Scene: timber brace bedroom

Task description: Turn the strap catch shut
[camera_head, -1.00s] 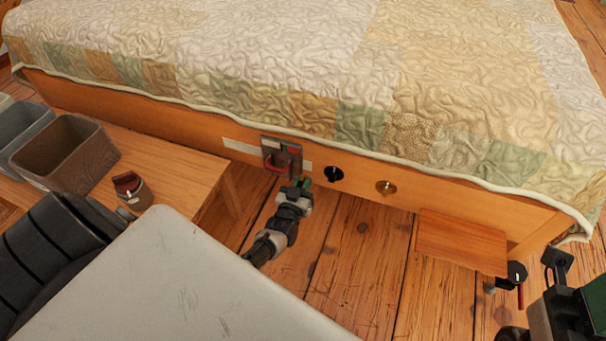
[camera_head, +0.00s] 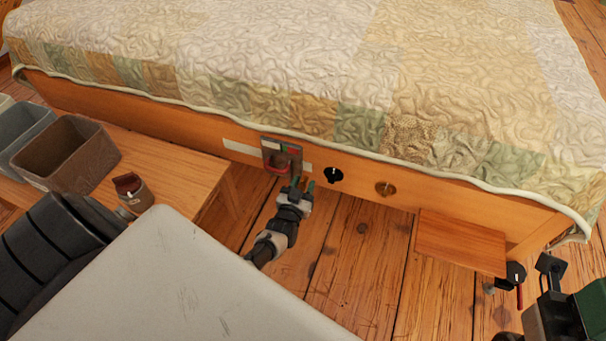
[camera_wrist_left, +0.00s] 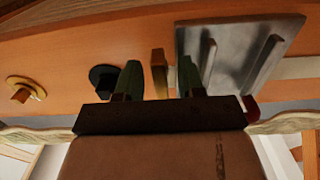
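A metal plate (camera_head: 270,146) with a red part (camera_head: 279,164) is fixed to the bed's side rail. The left wrist view shows the plate (camera_wrist_left: 235,50) with two raised ribs. A narrow brass piece (camera_wrist_left: 159,72) sticks out beside it; I cannot tell whether this is the strap catch. My left gripper (camera_head: 302,184) is just below and in front of the plate. Its green fingers (camera_wrist_left: 159,82) are apart, with the brass piece showing between them. I cannot tell whether they touch it. Part of my right arm shows at the lower right; its fingers cannot be made out.
A black knob (camera_head: 333,175) and a brass knob (camera_head: 385,188) sit on the rail right of the plate. A wooden leaf (camera_head: 460,240) juts out further right. Floor below is clear.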

